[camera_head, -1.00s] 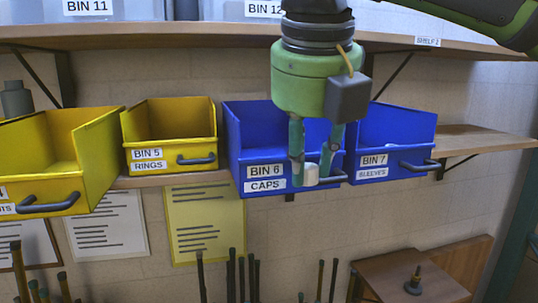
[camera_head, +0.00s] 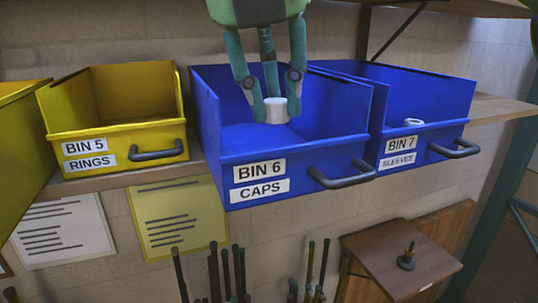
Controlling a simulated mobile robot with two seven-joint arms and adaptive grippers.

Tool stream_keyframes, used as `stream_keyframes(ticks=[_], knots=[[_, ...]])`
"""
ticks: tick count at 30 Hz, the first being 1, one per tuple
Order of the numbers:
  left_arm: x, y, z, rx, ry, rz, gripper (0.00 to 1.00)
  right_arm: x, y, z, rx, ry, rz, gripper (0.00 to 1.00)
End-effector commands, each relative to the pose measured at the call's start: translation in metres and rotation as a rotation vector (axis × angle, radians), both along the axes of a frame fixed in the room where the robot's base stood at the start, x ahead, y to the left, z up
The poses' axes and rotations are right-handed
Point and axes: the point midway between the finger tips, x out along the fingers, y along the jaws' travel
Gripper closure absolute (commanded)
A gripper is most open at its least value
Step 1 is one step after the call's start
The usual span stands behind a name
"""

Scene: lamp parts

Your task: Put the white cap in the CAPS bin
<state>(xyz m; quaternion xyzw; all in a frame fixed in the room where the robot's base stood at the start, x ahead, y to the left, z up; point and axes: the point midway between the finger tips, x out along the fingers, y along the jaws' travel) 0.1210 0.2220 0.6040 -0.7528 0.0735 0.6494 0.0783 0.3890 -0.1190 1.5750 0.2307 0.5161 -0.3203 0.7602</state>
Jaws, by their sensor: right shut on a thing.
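The white cap (camera_head: 276,110) is a small white cylinder held upright between the teal fingertips of my right gripper (camera_head: 275,108). The gripper comes down from the top of the view and is shut on the cap. The cap and fingertips appear over the opening of the blue CAPS bin (camera_head: 240,145), labelled BIN 6. I cannot tell whether the cap touches the bin's floor. My left gripper is not in view.
The yellow RINGS bin (camera_head: 113,128), BIN 5, stands to the left. The blue SLEEVES bin (camera_head: 435,122), BIN 7, stands close on the right with a white sleeve (camera_head: 413,124) inside. Black handles stick out in front. A wooden stand (camera_head: 388,262) is below right.

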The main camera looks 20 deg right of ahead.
Motion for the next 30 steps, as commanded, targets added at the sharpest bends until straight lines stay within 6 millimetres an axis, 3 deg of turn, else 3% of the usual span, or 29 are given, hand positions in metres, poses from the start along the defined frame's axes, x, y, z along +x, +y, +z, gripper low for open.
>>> stream_keyframes(ticks=[1,6,9,14,20,26,27,30], knots=[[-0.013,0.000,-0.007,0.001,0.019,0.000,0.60,0.000,-0.001,-0.012,0.000,0.003,0.002,1.00],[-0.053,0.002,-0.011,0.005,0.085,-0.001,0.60,0.001,0.000,-0.027,0.000,0.001,0.001,1.00],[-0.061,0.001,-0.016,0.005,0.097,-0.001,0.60,0.000,-0.001,-0.042,0.001,0.003,0.002,1.00],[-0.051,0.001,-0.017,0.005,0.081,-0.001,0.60,0.000,-0.001,-0.061,0.001,0.002,0.001,1.00],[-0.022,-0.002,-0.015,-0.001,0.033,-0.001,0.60,0.000,0.000,-0.064,0.001,-0.003,0.000,1.00],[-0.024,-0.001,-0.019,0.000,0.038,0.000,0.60,0.000,0.000,-0.067,0.001,-0.002,0.000,1.00],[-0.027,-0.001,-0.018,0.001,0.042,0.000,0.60,0.000,0.000,-0.067,0.001,-0.002,0.000,0.65],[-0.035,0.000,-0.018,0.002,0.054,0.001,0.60,0.000,0.000,-0.066,0.001,-0.002,0.000,0.62]])
